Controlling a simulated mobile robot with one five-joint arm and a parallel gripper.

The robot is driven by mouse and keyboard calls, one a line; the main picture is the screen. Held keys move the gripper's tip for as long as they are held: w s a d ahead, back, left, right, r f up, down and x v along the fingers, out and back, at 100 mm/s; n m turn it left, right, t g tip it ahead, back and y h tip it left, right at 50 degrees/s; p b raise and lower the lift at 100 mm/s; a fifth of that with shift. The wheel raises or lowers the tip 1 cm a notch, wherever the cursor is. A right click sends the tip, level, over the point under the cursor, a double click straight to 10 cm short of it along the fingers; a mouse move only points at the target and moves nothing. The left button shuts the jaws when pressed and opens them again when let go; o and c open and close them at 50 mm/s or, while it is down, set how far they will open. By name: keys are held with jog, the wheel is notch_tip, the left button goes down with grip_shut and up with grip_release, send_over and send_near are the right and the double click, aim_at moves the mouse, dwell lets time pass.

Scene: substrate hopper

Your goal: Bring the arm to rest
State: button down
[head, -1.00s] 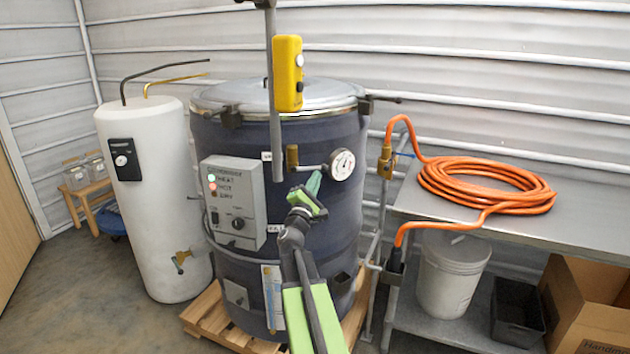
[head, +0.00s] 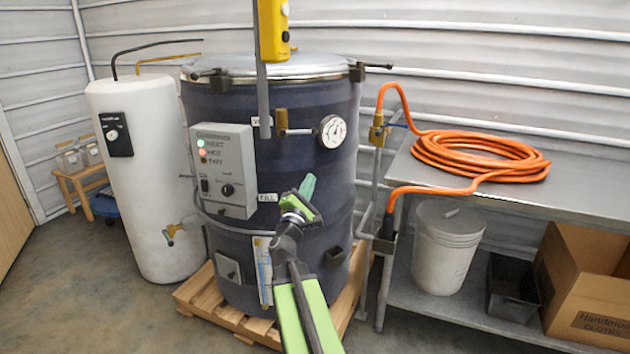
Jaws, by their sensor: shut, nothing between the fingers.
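My gripper (head: 306,190), with green fingers, is shut and empty. It points upward in front of the lower half of the dark blue drum (head: 290,110). My dark and light green arm reaches up to it from the bottom middle of the picture. The fingertips show below the round dial gauge (head: 333,131) and to the right of the grey control box (head: 226,170). I cannot tell how far the fingers are from the drum's wall.
The drum stands on a wooden pallet (head: 192,290). A white tank (head: 140,190) is at left. A metal bench (head: 560,205) at right bears a coiled orange hose (head: 480,155). A white bucket (head: 445,250), dark bin and cardboard box (head: 590,260) are low at right.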

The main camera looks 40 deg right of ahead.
jog(key=w+a+f+m+t+y, duration=0.1)
jog(key=w+a+f+y, duration=0.1)
jog(key=w+a, duration=0.35)
jog(key=w+a+f+m+y, duration=0.1)
jog(key=w+a+f, duration=0.1)
jog(key=a, duration=0.7)
jog(key=s+a+f+m+g+y, duration=0.3)
jog(key=a+f+m+g+y, duration=0.15)
jog(key=a+f, duration=0.6)
jog(key=s+a+f+m+g+y, duration=0.45)
jog(key=a+f, duration=0.35)
jog(key=f, duration=0.5)
jog(key=s+a+f+m+g+y, duration=0.1)
jog(key=s+a+f+y, duration=0.1)
jog(key=s+a+y, duration=0.35)
jog(key=s+a+f+g+y, duration=0.2)
jog(key=a+f, duration=0.1)
jog(key=a, duration=0.5)
notch_tip(320, 180, up, 21)
jog(key=p, duration=2.1)
jog(key=shift+w+d+r+m, duration=0.15)
jog(key=shift+d+r+m, duration=0.05)
jog(key=shift+d+m, duration=0.1)
jog(key=shift+f+h, duration=0.1)
jog(key=shift+h, duration=0.15)
